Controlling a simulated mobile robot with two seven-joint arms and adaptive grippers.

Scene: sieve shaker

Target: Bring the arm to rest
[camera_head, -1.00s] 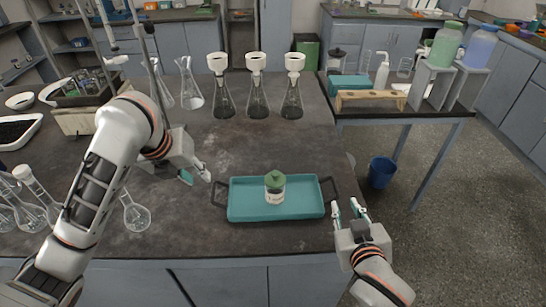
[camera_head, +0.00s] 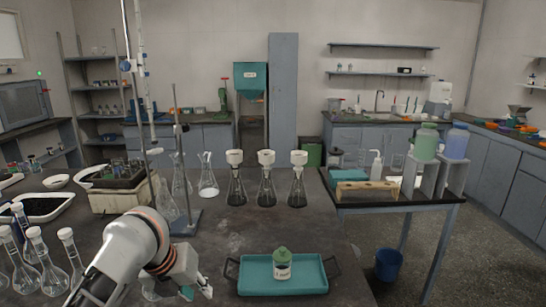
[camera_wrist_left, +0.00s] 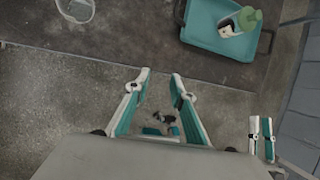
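My left gripper (camera_head: 197,288) is low in the head view, left of the teal tray, with its arm coming in from the lower left. In the left wrist view its two fingers (camera_wrist_left: 160,73) are spread with nothing between them, over the floor by the bench edge. My right gripper (camera_wrist_left: 261,138) shows only in the left wrist view, at right, its two fingers apart and empty. It is out of the head view. The teal tray (camera_head: 248,287) lies on the bench and holds a jar with a green lid (camera_head: 282,266).
Flasks with funnels (camera_head: 267,185) stand in a row behind the tray. A stand (camera_head: 186,222) and volumetric flasks (camera_head: 37,250) are at left. A side table (camera_head: 390,203) with jars and a blue bucket (camera_head: 388,265) are at right. The bench between tray and funnels is clear.

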